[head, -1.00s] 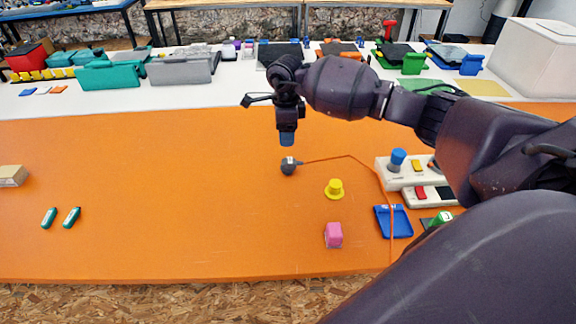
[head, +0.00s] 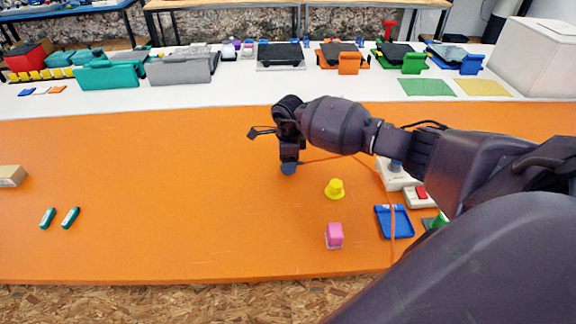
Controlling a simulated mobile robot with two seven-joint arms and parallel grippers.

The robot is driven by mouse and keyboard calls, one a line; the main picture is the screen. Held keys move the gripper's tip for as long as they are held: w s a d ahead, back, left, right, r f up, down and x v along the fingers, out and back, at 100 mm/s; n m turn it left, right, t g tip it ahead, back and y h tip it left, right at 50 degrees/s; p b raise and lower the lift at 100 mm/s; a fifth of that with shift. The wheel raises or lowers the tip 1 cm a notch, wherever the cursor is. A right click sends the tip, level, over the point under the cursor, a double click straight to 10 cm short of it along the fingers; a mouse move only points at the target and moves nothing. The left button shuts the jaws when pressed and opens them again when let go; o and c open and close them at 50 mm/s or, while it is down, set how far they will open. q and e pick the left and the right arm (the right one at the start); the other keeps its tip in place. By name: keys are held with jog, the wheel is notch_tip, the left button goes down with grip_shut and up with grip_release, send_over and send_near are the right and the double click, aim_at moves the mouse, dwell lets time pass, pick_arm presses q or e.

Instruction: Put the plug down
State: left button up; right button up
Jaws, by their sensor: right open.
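My right gripper (head: 288,168) reaches in from the right and points down at the orange table (head: 180,200), low at the plug's place. Its blue fingertips are open and cover most or all of the dark grey plug, so I cannot tell whether they touch it. The plug's thin orange cable (head: 325,159) runs right from there, then bends toward the table's front edge. My left gripper is out of view.
A yellow knob-like piece (head: 335,189), a pink block (head: 334,236) and a blue tray (head: 394,222) lie right of the gripper. Light socket blocks (head: 393,181) are partly behind my arm. Two green pieces (head: 70,217) lie left; the table's middle is clear.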

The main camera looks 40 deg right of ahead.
jog(key=shift+f, duration=0.1)
jog(key=shift+c, duration=0.4)
jog(key=c, duration=1)
notch_tip(320, 180, up, 20)
jog(key=p, duration=0.1)
jog(key=shift+n, duration=0.3)
jog(key=s+a+f+n, duration=0.3)
jog(key=s+a+n, duration=0.3)
jog(key=n, duration=0.6)
jog(key=s+a+f+n, duration=0.3)
jog(key=s+a+n, duration=0.4)
jog(key=a+n, duration=0.4)
jog(key=shift+n, duration=0.4)
